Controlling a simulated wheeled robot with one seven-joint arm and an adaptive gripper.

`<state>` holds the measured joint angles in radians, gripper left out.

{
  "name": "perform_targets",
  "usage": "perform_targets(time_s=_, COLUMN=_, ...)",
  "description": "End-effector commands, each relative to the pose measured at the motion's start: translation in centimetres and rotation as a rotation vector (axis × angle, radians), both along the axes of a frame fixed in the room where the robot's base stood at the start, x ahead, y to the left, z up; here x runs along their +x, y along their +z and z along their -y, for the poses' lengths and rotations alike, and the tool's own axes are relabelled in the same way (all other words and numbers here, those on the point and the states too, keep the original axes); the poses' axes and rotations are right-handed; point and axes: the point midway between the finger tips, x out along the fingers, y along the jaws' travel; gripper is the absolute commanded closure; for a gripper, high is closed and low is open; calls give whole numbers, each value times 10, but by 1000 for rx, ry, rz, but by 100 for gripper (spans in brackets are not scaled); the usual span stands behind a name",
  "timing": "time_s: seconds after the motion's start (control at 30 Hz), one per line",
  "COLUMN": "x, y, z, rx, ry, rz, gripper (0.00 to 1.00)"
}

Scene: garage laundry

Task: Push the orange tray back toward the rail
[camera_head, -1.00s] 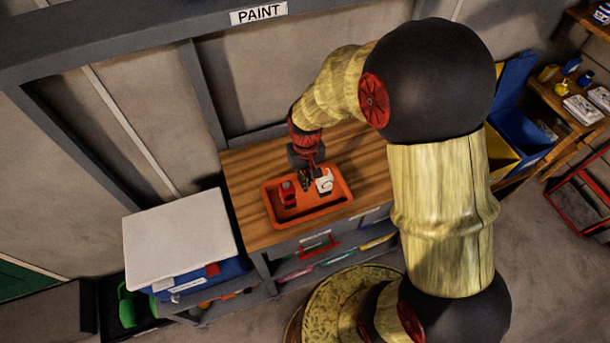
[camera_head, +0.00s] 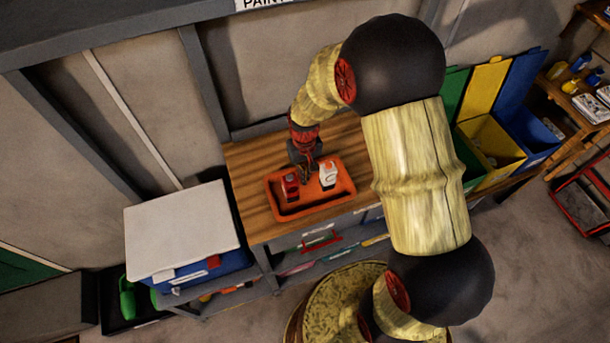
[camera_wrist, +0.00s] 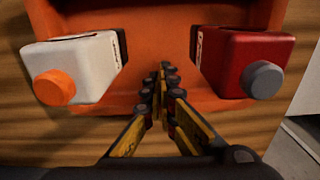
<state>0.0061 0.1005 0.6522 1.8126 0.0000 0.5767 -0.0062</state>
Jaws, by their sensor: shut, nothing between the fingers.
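The orange tray (camera_head: 318,203) lies on the wooden workbench top (camera_head: 252,190), set in from the front edge. It holds a red container (camera_head: 290,187) with a grey cap and a white container (camera_head: 328,174) with an orange cap. My gripper (camera_head: 305,175) points down at the tray's wall-side edge, between the two containers. In the wrist view my gripper (camera_wrist: 161,80) is shut and empty, its tips over the tray's rim (camera_wrist: 190,103). The white container (camera_wrist: 85,65) is left of the fingers and the red one (camera_wrist: 238,62) right. I cannot tell whether the tips touch the tray.
A grey rail (camera_head: 262,128) runs along the wall behind the workbench. A white-topped stack (camera_head: 180,228) stands to the left. Yellow (camera_head: 488,150) and blue (camera_head: 528,140) bins stand to the right. Bare bench top lies left of the tray and behind it.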

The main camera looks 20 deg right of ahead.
Motion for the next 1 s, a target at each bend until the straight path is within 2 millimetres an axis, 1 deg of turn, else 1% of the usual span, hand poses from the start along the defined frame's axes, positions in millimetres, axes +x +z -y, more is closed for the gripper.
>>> perform_targets(time_s=0.13, x=6, y=0, z=0, rx=0, ry=0, rz=1, gripper=100)
perform_targets(time_s=0.23, x=21, y=0, z=0, rx=0, ry=0, rz=2, gripper=100)
perform_targets(time_s=0.8, x=143, y=0, z=0, rx=0, ry=0, rz=3, gripper=100)
perform_targets(time_s=1.0, x=178, y=0, z=0, rx=0, ry=0, rz=2, gripper=100)
